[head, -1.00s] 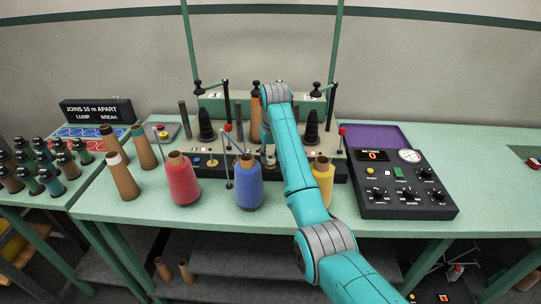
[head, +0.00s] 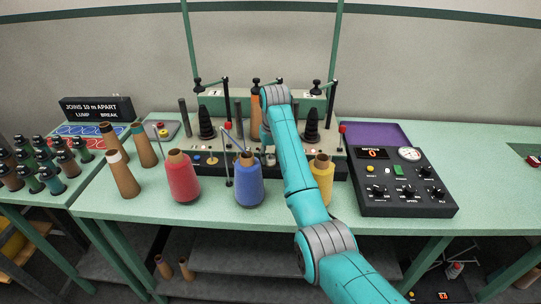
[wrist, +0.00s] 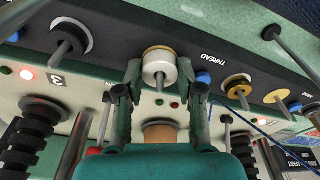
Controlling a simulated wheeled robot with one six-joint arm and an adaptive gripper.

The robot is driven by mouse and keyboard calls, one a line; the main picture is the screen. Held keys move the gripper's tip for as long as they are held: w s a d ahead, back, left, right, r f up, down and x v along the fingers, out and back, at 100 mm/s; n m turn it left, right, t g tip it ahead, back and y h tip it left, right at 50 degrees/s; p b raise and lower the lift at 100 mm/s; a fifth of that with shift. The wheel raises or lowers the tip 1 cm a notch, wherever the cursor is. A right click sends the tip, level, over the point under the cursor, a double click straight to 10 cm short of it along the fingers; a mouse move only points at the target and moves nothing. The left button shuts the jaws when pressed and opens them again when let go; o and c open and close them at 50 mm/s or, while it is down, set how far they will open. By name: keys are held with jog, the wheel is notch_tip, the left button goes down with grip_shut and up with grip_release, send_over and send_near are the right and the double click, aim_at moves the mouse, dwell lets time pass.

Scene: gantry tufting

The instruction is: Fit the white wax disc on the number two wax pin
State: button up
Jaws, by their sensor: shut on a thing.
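In the wrist view, the white wax disc (wrist: 159,70) sits between the fingertips of my gripper (wrist: 160,76), which is shut on it. A thin metal pin pokes out through the middle of the disc, and a tan-gold rim shows behind it against the dark front rail. The disc looks to be around this middle pin; I cannot tell whether it is fully seated. The pin's number is hidden.
A gold disc (wrist: 238,86) is on a pin to the right, beside a blue knob. Red (head: 182,182), blue (head: 249,185) and yellow (head: 322,180) yarn cones stand before the machine. A black control box (head: 400,190) is at the right. The far-right bench is mostly clear.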

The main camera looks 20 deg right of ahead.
jog(key=shift+f, duration=0.2)
dwell(0.3)
jog(key=o, duration=0.9)
jog(key=shift+r, duration=0.1)
